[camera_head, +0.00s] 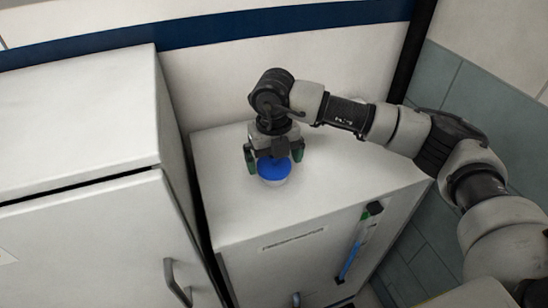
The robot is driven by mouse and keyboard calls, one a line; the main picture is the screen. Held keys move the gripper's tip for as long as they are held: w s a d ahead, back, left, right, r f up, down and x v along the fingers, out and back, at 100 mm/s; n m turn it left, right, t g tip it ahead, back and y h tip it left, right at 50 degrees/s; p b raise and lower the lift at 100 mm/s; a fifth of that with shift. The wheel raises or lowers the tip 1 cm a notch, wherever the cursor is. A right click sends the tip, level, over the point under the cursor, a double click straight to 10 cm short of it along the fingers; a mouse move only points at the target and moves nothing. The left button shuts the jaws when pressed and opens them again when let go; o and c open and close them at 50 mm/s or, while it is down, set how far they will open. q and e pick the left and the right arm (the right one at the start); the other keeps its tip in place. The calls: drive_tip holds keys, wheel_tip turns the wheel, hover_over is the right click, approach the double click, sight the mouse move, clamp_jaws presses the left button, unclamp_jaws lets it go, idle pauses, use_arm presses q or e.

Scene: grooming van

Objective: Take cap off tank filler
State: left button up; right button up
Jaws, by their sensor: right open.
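The blue cap (274,168) sits on the pale round tank filler (276,182) on top of the white cabinet that looks like the tank (330,200). My right gripper (273,165) points down over the cap, with its fingers on the left and right sides of it. Its fingers are apart, and I cannot tell whether they touch the cap. The gripper body hides the back part of the cap. My left gripper is not in view.
A taller white cabinet (80,110) with a grey handle (178,283) stands close on the left. A sight tube with blue liquid (354,252) is on the tank's front. A white wall with a blue stripe (250,25) is behind, and grey tiles (480,90) are on the right.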

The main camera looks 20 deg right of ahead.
drive_tip(key=shift+f, duration=0.25)
drive_tip(key=c, duration=0.8)
drive_tip(key=shift+r, duration=0.1)
